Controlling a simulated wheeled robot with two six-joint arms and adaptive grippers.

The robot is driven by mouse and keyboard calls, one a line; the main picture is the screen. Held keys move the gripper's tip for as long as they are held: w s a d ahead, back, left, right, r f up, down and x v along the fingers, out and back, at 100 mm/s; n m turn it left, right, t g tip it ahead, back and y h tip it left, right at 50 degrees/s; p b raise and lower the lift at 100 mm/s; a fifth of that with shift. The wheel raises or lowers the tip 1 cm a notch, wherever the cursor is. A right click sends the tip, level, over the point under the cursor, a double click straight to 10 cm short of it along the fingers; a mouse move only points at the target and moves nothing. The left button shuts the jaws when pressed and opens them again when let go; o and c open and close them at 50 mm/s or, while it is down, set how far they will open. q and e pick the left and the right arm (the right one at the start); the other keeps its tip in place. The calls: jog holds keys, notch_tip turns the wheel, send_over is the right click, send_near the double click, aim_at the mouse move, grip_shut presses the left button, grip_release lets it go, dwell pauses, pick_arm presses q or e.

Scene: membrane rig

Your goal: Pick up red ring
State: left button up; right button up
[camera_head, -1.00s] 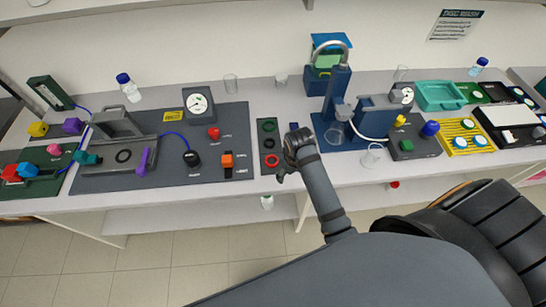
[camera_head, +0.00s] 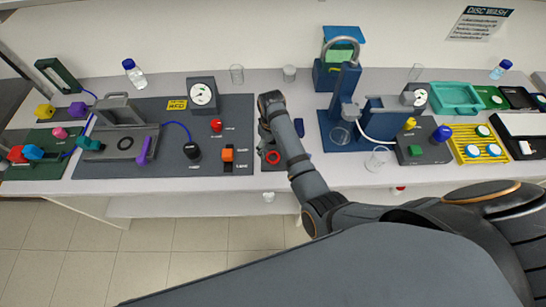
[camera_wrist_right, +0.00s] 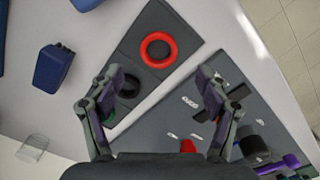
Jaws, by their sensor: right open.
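The red ring (camera_wrist_right: 172,50) lies flat on a dark grey strip-shaped tray (camera_wrist_right: 150,18) in the right wrist view. It also shows in the head view (camera_head: 275,159), just left of my right arm. My right gripper (camera_wrist_right: 158,78) is open and empty, with its fingers spread on either side of the tray. The ring appears just beyond the gap between the fingertips, apart from both. A dark ring (camera_wrist_right: 130,86) sits on the same tray, close to the left finger. My left gripper is not in view.
Left of the tray is a dark panel (camera_head: 240,108) with a gauge box (camera_head: 202,95) and an orange block (camera_head: 227,155). Right is a dark blue block (camera_head: 299,127), then a blue stand (camera_head: 345,90). A clear beaker (camera_wrist_right: 33,147) stands near the blue block (camera_wrist_right: 53,70).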

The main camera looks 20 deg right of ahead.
aim_at(273, 158)
jog(key=shift+d+f, duration=0.1)
jog(key=shift+f, duration=0.1)
notch_tip(273, 158, down, 5)
jog(key=shift+r, duration=0.1)
jog(key=c, duration=1)
